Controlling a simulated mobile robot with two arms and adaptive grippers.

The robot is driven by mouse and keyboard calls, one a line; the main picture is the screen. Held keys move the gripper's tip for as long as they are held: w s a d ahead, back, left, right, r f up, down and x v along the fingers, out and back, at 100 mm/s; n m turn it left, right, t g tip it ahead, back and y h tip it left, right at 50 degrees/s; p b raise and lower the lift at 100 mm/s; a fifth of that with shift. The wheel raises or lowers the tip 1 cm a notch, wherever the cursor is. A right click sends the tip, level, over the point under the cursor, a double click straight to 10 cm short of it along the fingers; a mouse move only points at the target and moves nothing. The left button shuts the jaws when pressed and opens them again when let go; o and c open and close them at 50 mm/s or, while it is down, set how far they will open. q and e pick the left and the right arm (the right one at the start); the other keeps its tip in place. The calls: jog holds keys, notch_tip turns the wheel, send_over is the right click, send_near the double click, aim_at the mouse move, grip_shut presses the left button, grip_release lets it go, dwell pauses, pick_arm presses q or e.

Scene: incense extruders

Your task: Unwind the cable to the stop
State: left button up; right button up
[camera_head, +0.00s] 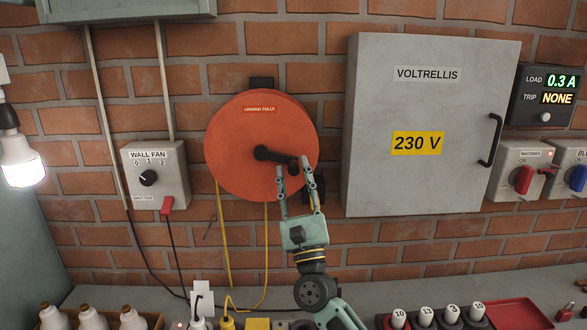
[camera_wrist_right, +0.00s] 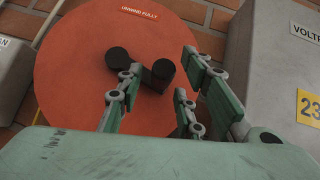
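An orange cable reel (camera_head: 232,130) labelled "UNWIND FULLY" is mounted on the brick wall. Its black crank (camera_head: 272,155) points right and slightly down from the hub; the crank knob (camera_wrist_right: 163,71) shows in the wrist view. Yellow cable (camera_head: 266,240) hangs from the reel in two strands. My right gripper (camera_head: 293,166) is open at the reel's lower right, fingers spread on either side of the crank's outer end. In the wrist view the knob appears between the fingers; I cannot tell whether they touch it. My left gripper is not in view.
A grey "VOLTRELLIS" cabinet (camera_head: 400,100) stands close to the right of the reel. A wall fan switch box (camera_head: 170,178) is to the left. A load meter (camera_head: 545,95) is at the right.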

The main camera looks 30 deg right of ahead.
jog(key=shift+w+r, duration=0.15)
jog(key=shift+r, duration=0.05)
jog(key=shift+c, duration=0.2)
grip_shut()
